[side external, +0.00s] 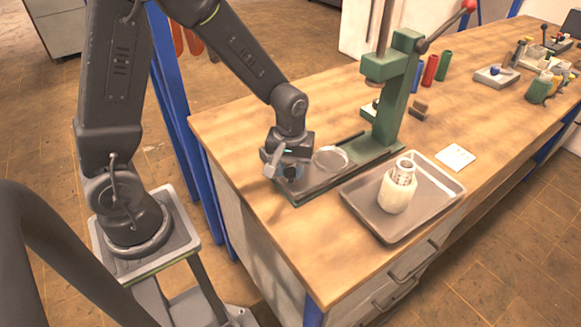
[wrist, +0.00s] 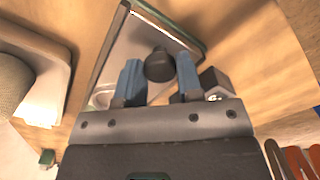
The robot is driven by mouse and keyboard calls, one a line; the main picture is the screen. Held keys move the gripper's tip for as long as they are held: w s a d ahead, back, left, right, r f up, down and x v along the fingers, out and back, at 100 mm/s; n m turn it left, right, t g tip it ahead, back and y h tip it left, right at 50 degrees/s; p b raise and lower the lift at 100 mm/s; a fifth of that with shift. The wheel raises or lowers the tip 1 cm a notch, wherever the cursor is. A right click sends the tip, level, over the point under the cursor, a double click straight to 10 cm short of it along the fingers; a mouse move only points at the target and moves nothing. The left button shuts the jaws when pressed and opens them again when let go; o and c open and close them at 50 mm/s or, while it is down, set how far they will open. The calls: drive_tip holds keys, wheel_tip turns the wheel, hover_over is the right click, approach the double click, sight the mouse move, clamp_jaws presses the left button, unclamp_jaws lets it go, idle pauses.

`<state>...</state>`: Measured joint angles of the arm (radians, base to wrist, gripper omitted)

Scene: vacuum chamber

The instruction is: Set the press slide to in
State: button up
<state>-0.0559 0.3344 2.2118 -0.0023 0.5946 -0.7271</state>
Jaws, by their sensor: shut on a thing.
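The green press (side external: 393,95) stands on the wooden bench with its red-tipped lever raised to the right. Its flat grey slide (side external: 318,178) lies on the green-edged base, towards the end away from the column. A pale round ring or dish (side external: 330,158) sits on the slide, clear of the ram. My gripper (side external: 290,173) is at the slide's outer end. In the wrist view my gripper (wrist: 159,74) has its blue fingers on either side of a dark round knob (wrist: 159,62) and is shut on it. The slide (wrist: 135,42) also shows there, partly hidden by the fingers.
A grey tray (side external: 362,196) holding a cream jar (side external: 397,190) stands right beside the press base. A white card (side external: 456,157), a small brown block (side external: 419,108) and coloured cylinders (side external: 430,70) lie farther right. The bench is clear behind the slide.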

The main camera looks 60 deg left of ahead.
sight(328, 162)
clamp_jaws()
drive_tip(key=w, duration=1.1)
drive_tip(key=shift+w, duration=0.3)
drive_tip(key=o, duration=0.6)
unclamp_jaws()
wheel_tip(328, 162, up, 14)
drive_tip(key=shift+f, duration=0.1)
drive_tip(key=shift+s, duration=0.1)
